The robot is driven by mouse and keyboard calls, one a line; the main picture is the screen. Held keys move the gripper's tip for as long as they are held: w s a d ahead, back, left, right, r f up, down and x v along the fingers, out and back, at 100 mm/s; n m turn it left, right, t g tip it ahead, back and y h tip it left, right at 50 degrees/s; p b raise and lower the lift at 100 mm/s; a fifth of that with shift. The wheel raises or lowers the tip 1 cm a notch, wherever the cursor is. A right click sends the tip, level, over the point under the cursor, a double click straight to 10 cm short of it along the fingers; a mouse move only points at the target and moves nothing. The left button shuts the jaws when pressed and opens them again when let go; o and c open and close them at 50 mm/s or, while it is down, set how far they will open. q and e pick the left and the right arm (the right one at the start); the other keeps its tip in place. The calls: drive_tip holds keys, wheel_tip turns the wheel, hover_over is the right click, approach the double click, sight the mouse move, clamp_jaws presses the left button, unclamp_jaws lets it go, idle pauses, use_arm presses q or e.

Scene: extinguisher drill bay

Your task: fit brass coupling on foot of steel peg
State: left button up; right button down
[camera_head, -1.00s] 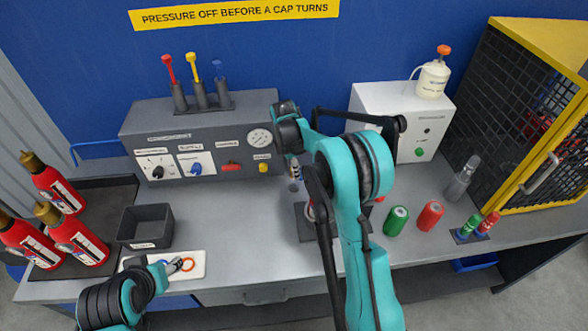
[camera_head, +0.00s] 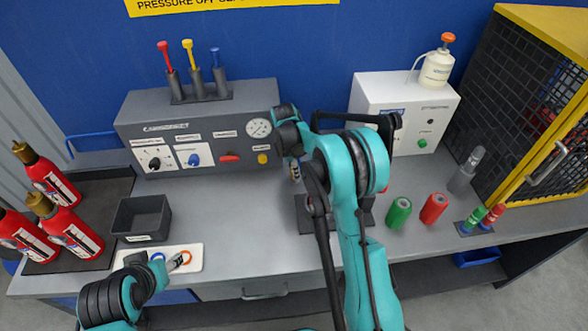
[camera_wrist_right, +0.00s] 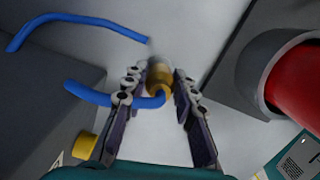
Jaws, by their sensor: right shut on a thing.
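The brass coupling (camera_wrist_right: 160,76) shows in the right wrist view between the two fingers of my right gripper (camera_wrist_right: 161,82), which is shut on it. A blue hose (camera_wrist_right: 118,97) reaches the coupling's near end from the left. In the head view my right gripper (camera_head: 295,172) is small and mostly hidden by its own arm, above the bench. I cannot make out the steel peg in either view. My left gripper (camera_head: 178,261) is low at the left, over a white tray (camera_head: 194,251); its finger opening is too small to judge.
A grey control panel (camera_head: 205,119) stands behind, left of the right arm. A dark holder (camera_head: 305,222) is partly hidden by that arm. Green (camera_head: 398,212) and red (camera_head: 433,208) cylinders stand right of it. A black bin (camera_head: 143,217) and several red extinguishers (camera_head: 73,232) are at left.

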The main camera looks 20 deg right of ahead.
drive_tip(key=shift+f, duration=0.4)
drive_tip(key=c, duration=1.1)
unclamp_jaws()
drive_tip(key=shift+c, duration=0.2)
drive_tip(key=shift+r, duration=0.15)
drive_tip(key=r, duration=0.4)
drive_tip(key=a+r, duration=0.1)
drive_tip(key=r, duration=0.6)
drive_tip(key=shift+a+r, duration=0.2)
drive_tip(key=shift+r, duration=0.15)
